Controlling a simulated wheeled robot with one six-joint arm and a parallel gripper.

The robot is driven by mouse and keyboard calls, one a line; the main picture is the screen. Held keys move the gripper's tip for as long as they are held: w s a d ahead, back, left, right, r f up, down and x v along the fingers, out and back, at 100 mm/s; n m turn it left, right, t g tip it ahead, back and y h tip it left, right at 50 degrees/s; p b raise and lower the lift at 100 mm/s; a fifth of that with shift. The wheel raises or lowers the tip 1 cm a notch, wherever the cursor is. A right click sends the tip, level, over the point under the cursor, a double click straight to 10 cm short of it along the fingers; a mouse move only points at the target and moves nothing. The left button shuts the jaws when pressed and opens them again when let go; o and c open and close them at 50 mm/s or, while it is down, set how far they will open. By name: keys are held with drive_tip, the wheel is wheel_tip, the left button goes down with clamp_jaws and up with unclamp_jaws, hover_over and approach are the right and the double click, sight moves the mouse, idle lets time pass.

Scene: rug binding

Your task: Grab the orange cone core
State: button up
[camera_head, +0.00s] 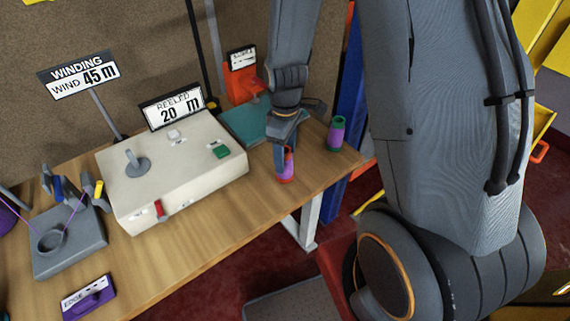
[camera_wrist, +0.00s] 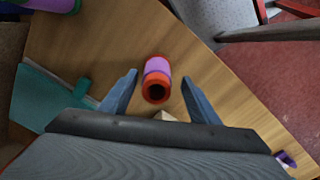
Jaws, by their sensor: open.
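The orange cone core (camera_head: 286,173) stands upright on the wooden table near its right end, with purple thread around it. In the wrist view the orange core (camera_wrist: 156,88) lies between and just ahead of my two fingers, with its hollow orange top facing the camera. My gripper (camera_head: 285,143) is above it in the head view, and its blue fingers partly hide it. In the wrist view my gripper (camera_wrist: 160,92) is open, with a gap on each side of the core. Nothing is held.
A green core with purple thread (camera_head: 336,134) stands to the right; a teal mat (camera_head: 240,122) lies behind. A cream control box (camera_head: 175,170) with a "REELED 20 m" sign (camera_head: 172,107) stands to the left. The table's front edge is close to the orange core.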

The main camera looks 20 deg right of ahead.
sight(287, 177)
drive_tip(key=shift+w+f+p, duration=0.2)
drive_tip(key=shift+f+p, duration=0.3)
drive_tip(key=shift+f, duration=0.85)
drive_tip(key=shift+w+f+p, duration=0.15)
drive_tip(key=shift+f+p, duration=0.35)
drive_tip(key=shift+f, duration=0.85)
drive_tip(key=shift+c, duration=0.3)
drive_tip(key=c, duration=1.1)
